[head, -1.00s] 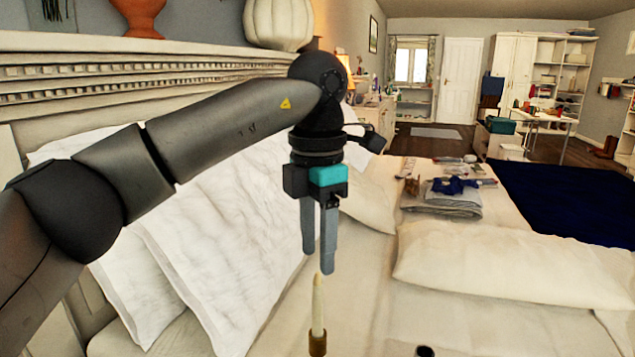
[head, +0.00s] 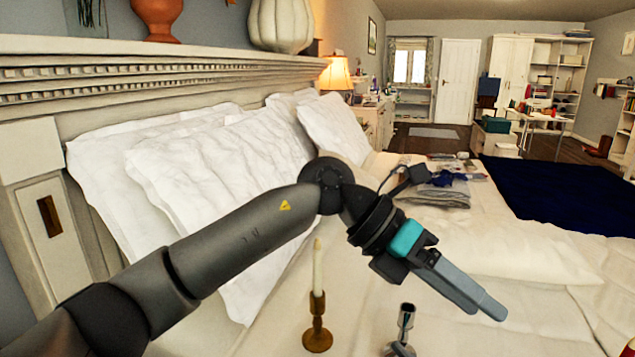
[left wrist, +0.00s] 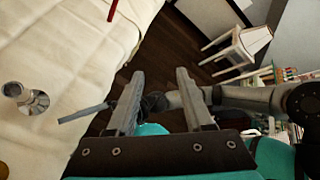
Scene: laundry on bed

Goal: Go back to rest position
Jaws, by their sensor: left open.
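My left gripper (head: 478,298) reaches over the bed from the left in the head view, pointing down and to the right. It is open and empty; its two spread fingers also show in the left wrist view (left wrist: 160,85). In the left wrist view, part of my right arm comes in from the right. My right gripper (left wrist: 85,113) seems to be at its end, partly hidden behind the left fingers, and its jaws cannot be made out.
A pale candle in a brass holder (head: 317,328) and a silvery metal holder (head: 404,325) stand below the left arm. White pillows (head: 190,165) lean on the headboard. Folded cloth (head: 440,195) lies farther back. A small white table (left wrist: 240,45) stands on the dark floor.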

